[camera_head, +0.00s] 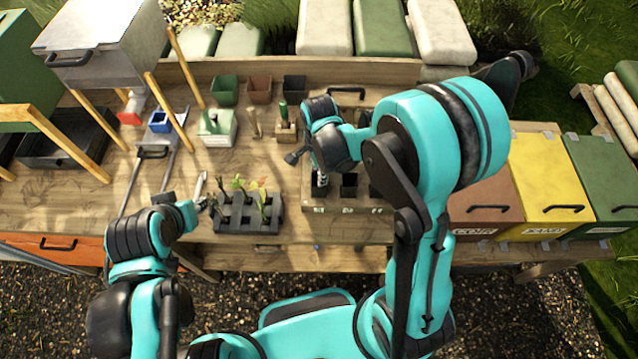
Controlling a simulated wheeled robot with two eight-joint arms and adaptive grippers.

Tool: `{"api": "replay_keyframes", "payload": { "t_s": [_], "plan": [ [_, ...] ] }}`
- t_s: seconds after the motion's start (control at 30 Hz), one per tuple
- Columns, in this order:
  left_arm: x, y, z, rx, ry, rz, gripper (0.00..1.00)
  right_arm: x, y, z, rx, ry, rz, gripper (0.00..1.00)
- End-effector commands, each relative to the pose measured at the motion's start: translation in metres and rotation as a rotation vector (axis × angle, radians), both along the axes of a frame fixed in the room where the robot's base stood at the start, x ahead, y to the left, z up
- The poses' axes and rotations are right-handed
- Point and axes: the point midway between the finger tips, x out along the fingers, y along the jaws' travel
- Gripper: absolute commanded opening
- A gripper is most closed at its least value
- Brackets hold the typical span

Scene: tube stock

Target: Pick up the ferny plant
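A dark seedling tray (262,227) stands near the front edge of the wooden bench. Several small plants (240,184) grow in it, green with some yellow and orange leaves; they are too small for me to tell which one is ferny. My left gripper (203,194) is at the tray's left end, beside the plants; its fingers are too small to read clearly. My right gripper (320,183) points down over a wooden box with dark cells, right of the tray. My own arm hides much of it, and I see no plant in it.
The wooden box (320,209) is partly hidden by my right arm. Small pots (259,89) and a pale green block (217,128) stand behind the tray. Brown, yellow (548,180) and green bins stand at right. Wooden legs and a grey box (100,35) crowd the left.

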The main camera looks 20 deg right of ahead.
Motion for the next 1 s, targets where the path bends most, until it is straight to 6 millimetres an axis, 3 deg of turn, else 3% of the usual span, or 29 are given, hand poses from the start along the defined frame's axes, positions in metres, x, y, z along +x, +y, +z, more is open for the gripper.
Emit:
{"api": "replay_keyframes", "payload": {
  "t_s": [0.03,0.13,0.17,0.57,0.67,1.0],
  "plan": [
    [0.000,0.000,0.000,0.000,0.000,0.000,0.32,0.000,0.000,0.000,0.000,0.000,0.000,0.29],
    [0.000,0.000,0.000,0.000,0.000,0.000,0.32,0.000,0.000,0.000,0.000,0.000,0.000,0.02],
    [0.000,0.000,0.000,0.000,0.000,0.000,0.32,0.000,0.000,0.000,0.000,0.000,0.000,0.00],
    [0.000,0.000,0.001,0.000,0.000,0.000,0.32,0.000,0.000,0.004,0.000,0.000,0.000,0.00],
    [0.000,0.000,0.004,0.000,0.000,0.000,0.32,0.000,0.000,0.016,0.000,0.000,0.000,0.00],
    [0.000,0.000,0.015,0.000,0.000,0.000,0.32,0.000,0.000,0.084,0.000,0.000,0.000,0.00]
  ]
}}
